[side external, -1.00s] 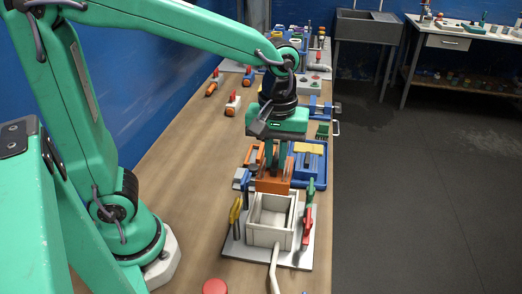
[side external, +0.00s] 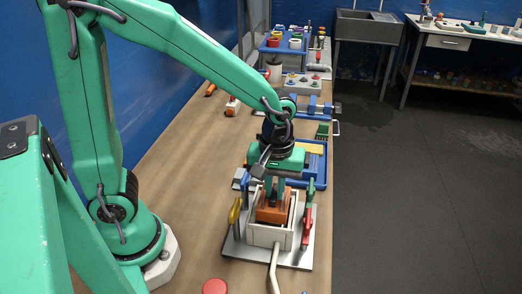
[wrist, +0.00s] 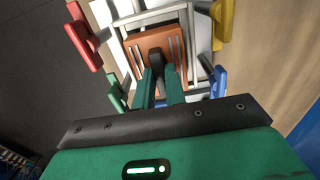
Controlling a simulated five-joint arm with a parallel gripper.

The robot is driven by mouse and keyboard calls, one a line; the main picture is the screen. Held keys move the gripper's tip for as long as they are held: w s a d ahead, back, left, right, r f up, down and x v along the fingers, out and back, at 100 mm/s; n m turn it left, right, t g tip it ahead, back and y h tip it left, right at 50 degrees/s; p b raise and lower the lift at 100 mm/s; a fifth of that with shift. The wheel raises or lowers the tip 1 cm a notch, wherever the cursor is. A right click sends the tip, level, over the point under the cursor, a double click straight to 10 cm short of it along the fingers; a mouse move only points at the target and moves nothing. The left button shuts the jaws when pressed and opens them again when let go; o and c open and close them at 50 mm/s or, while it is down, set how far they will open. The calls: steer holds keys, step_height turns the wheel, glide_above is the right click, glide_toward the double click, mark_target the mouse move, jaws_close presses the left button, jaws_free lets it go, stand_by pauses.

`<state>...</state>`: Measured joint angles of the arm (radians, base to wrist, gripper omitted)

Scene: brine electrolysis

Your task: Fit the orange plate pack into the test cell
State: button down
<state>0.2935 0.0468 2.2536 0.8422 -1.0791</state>
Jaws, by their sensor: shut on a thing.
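The orange plate pack (side external: 272,207) is in my gripper (side external: 274,188), which is shut on its top. The pack is at the mouth of the test cell (side external: 268,235), a white open-topped box, with its lower part hidden behind the cell's front wall. In the wrist view the orange pack (wrist: 158,52) shows between the pale cell walls (wrist: 150,17), with my green fingers (wrist: 160,85) on its dark middle handle. I cannot tell whether it touches the cell floor.
The cell stands on a grey plate (side external: 300,258) with coloured clamp handles around it, including a yellow one (side external: 235,212) and a red one (side external: 306,228). A pale hose (side external: 274,270) runs from its front. A blue tray (side external: 316,170) lies behind.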

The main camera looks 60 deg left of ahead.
mark_target(274, 206)
steer(key=shift+f, duration=3.05)
steer(key=shift+f, duration=0.15)
steer(key=c, duration=1.5)
jaws_free()
steer(key=shift+o, duration=0.2)
steer(key=shift+r, duration=6.15)
